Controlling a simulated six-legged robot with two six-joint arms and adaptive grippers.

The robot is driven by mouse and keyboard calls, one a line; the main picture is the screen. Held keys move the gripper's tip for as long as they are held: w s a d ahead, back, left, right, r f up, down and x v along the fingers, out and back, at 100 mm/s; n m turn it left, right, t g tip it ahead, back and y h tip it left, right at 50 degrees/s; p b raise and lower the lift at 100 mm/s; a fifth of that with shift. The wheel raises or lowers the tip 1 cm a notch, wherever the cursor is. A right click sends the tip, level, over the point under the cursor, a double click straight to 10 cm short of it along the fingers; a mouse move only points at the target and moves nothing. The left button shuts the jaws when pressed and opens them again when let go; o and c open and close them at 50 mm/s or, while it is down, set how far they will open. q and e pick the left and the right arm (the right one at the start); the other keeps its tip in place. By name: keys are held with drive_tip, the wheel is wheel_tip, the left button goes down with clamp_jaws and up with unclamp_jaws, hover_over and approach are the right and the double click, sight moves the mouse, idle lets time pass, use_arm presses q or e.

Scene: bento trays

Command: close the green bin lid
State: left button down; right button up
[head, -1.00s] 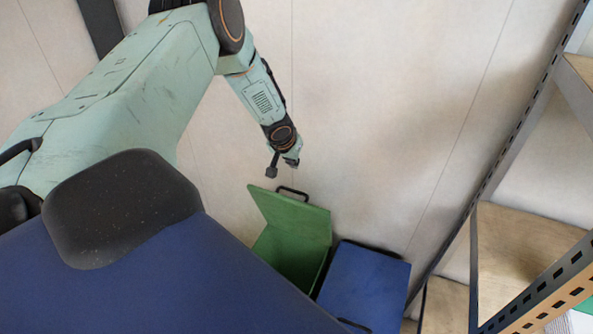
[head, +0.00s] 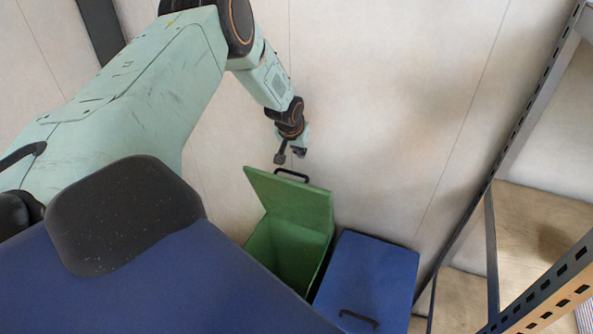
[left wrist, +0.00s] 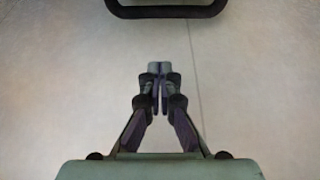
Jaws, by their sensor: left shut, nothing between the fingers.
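The green bin (head: 288,250) stands against the wall with its green lid (head: 290,202) raised open and a black handle (head: 292,175) on the lid's upper edge. The handle also shows at the top of the left wrist view (left wrist: 165,11). My left gripper (head: 299,151) is just above the lid's handle in the head view, apart from it in the left wrist view. There its fingers (left wrist: 159,70) are shut with nothing between them. Part of the bin's left side is hidden behind my body. My right gripper is not in view.
A blue bin with a closed lid (head: 370,275) and a black handle (head: 358,319) stands right beside the green bin. A metal shelf rack with wooden boards (head: 540,235) stands at the right. The pale wall (head: 390,100) behind is bare.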

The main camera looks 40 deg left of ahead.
use_arm(q)
drive_tip(key=s+f+p, duration=0.2)
drive_tip(key=s+p, duration=0.1)
drive_tip(key=shift+d+f, duration=0.35)
drive_tip(key=shift+f, duration=0.05)
idle(0.5)
drive_tip(key=shift+w+a+f, duration=0.1)
drive_tip(key=shift+w+f, duration=0.05)
drive_tip(key=shift+f, duration=0.05)
drive_tip(key=shift+r, duration=0.1)
